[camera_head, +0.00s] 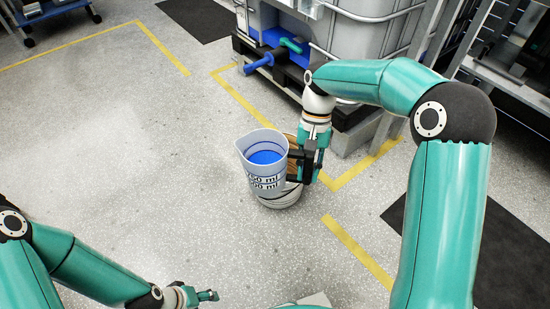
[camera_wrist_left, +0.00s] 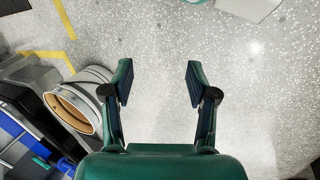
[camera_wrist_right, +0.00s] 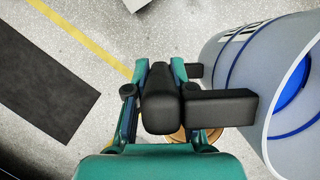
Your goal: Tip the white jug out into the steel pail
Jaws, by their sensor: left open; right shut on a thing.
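The white jug (camera_head: 250,180) has dark volume marks and blue contents (camera_head: 266,157); it looks roughly upright. My right gripper (camera_head: 307,165) is shut on its dark handle, and the jug also shows in the right wrist view (camera_wrist_right: 235,65). The steel pail (camera_head: 283,199) stands on the floor behind and below the jug, which hides most of it. In the left wrist view the pail (camera_wrist_left: 66,110) shows its round mouth and tan inside. I see no stream between jug and pail. My left gripper (camera_head: 208,296) is open and empty, low and left of the pail (camera_wrist_left: 160,85).
A caged tank (camera_head: 335,35) on a dark pallet stands behind the pail, with a blue valve (camera_head: 259,63) sticking out. Yellow floor lines (camera_head: 358,250) and a dark mat (camera_head: 500,235) lie at right. The floor at left is clear.

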